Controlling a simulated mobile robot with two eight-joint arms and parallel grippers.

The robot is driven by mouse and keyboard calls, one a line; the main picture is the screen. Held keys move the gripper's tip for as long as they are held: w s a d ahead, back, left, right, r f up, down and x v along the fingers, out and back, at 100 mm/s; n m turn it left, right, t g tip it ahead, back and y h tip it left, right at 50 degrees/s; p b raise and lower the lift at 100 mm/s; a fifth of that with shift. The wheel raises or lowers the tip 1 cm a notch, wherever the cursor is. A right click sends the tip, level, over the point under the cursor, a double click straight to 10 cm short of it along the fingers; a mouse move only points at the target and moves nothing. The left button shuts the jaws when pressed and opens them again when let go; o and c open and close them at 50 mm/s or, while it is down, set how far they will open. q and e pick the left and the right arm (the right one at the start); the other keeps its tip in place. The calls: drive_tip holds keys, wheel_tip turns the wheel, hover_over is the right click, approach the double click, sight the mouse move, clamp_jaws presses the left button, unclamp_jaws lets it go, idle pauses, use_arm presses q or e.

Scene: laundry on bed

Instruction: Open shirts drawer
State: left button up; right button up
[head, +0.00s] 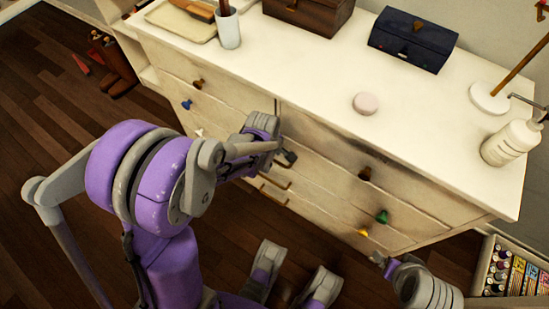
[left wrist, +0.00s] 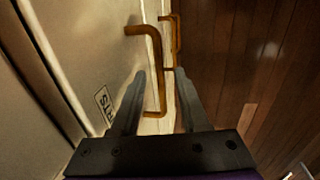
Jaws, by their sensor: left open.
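The white dresser (head: 350,204) has several drawers. In the left wrist view, a drawer front with a partly hidden label ending in "RTS" (left wrist: 104,103) carries a brown bar handle (left wrist: 157,68). My left gripper (left wrist: 162,72) is open, with one finger on each side of this handle; whether either finger touches it I cannot tell. In the head view my left gripper (head: 286,157) is at the dresser front, and its arm hides part of the drawers. The drawer looks shut. A part of my right arm's end (head: 381,260) shows low at the right; its jaw opening is unclear.
A second brown handle (left wrist: 175,32) lies beyond the first. Small coloured knobs, such as a green one (head: 382,216), stick out of other drawers. The top holds a blue box (head: 412,40), a cup (head: 228,28) and a white bottle (head: 511,143). Wooden floor (head: 50,110) is open at left.

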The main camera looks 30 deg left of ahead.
use_arm(q)
drive_tip(key=shift+w+f, duration=0.1)
drive_tip(key=shift+f, duration=0.5)
clamp_jaws()
idle(1.1)
